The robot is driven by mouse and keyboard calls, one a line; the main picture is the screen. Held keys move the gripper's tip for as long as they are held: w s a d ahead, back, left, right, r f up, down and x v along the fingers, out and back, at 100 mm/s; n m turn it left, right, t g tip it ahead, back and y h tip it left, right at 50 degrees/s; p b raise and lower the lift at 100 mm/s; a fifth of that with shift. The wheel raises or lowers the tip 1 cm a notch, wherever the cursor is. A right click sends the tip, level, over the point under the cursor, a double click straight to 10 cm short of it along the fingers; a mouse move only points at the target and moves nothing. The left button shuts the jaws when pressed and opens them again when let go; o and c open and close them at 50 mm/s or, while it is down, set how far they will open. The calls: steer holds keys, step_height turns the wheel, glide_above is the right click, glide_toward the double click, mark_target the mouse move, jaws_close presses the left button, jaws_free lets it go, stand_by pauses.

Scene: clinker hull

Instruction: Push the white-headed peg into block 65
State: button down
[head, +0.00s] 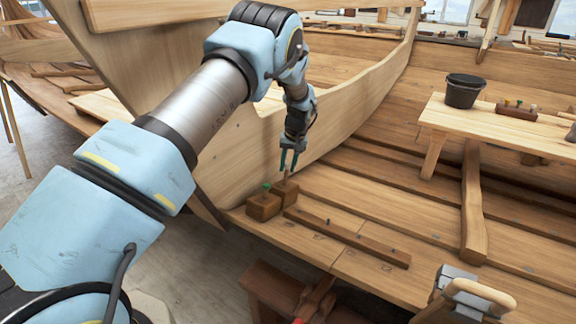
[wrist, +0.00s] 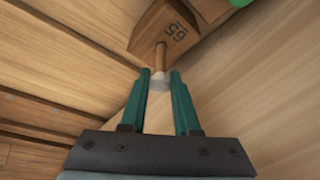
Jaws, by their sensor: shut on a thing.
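My gripper (head: 289,160) points down, its two teal fingers low over a pair of brown blocks. In the wrist view my gripper (wrist: 160,76) is shut on the white-headed peg, whose pale head (wrist: 159,84) shows between the fingertips. The peg's brown shaft (wrist: 160,58) runs toward the face of block 65 (wrist: 155,25), near the printed number. I cannot tell how deep its tip sits in the block, or whether it only meets the surface. In the head view block 65 appears to be the rear right block (head: 286,190), under the fingers.
A second block (head: 263,207) stands close beside it, with a green-headed peg (head: 267,187); green also shows in the wrist view (wrist: 238,3). A long dark strip (head: 345,237) with small pegs lies right of the blocks. A bench (head: 490,125) holds a black bucket (head: 463,91).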

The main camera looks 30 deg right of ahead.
steer(key=shift+s+a+f+b, duration=0.15)
steer(key=shift+f+b, duration=0.1)
steer(key=shift+f, duration=0.15)
steer(key=shift+a+f+b, duration=0.1)
steer(key=shift+f+b, duration=0.1)
steer(key=shift+f, duration=0.2)
steer(key=c, duration=0.6)
jaws_free()
steer(key=shift+o, duration=0.2)
step_height(320, 180, up, 8)
steer(key=w+d+p, duration=0.1)
steer(key=d+p, duration=0.1)
steer(key=shift+f+p, duration=0.15)
steer(key=shift+p, duration=0.15)
steer(key=shift+w, duration=0.1)
